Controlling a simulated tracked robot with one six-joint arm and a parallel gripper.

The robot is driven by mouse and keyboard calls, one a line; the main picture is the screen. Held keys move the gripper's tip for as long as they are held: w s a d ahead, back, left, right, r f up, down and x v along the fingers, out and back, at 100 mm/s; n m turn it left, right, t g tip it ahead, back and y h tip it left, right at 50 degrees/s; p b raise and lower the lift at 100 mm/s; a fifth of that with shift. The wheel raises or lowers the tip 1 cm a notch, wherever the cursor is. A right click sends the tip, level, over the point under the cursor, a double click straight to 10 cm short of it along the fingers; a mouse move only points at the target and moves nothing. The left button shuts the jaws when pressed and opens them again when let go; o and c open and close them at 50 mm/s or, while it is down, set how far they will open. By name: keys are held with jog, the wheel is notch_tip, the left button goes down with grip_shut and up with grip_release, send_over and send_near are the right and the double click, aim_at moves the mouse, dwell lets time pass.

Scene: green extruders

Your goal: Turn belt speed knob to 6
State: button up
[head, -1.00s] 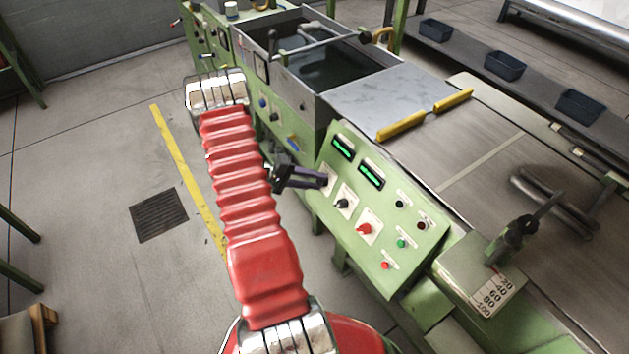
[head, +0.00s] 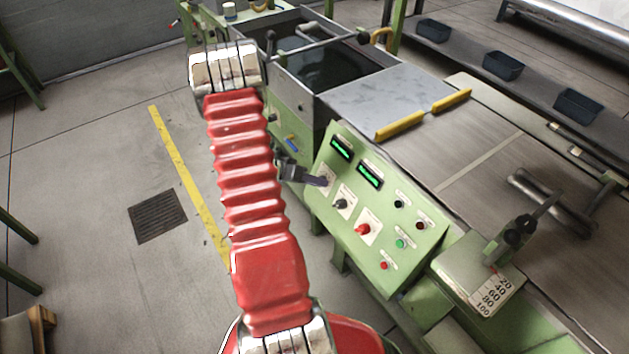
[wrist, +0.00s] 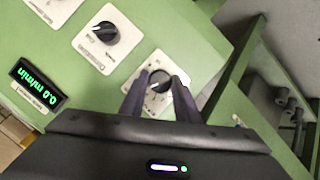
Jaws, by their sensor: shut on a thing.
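The black knob (wrist: 160,78) on a white dial plate shows in the wrist view between my gripper's fingers (wrist: 157,88). The fingers are shut on its sides. A small white mark shows on the knob's lower-left side; the dial numbers are too small to read. In the head view my gripper (head: 324,181) is at the left edge of the sloped green control panel (head: 405,270) and hides most of this knob. A display (wrist: 38,85) reads 0.0 m/min in green.
A second black knob (wrist: 104,33) sits beside the held one. A red knob (head: 363,229), a green button (head: 401,244) and a red button (head: 383,266) are lower on the panel. A dark tank (head: 335,68) stands behind.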

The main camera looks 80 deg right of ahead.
jog(key=shift+s+a+f+m, duration=0.1)
jog(key=shift+a+f+m, duration=0.05)
jog(key=shift+m, duration=0.25)
jog(key=o, duration=1)
jog(key=v, duration=1.4)
jog(key=shift+s, duration=0.2)
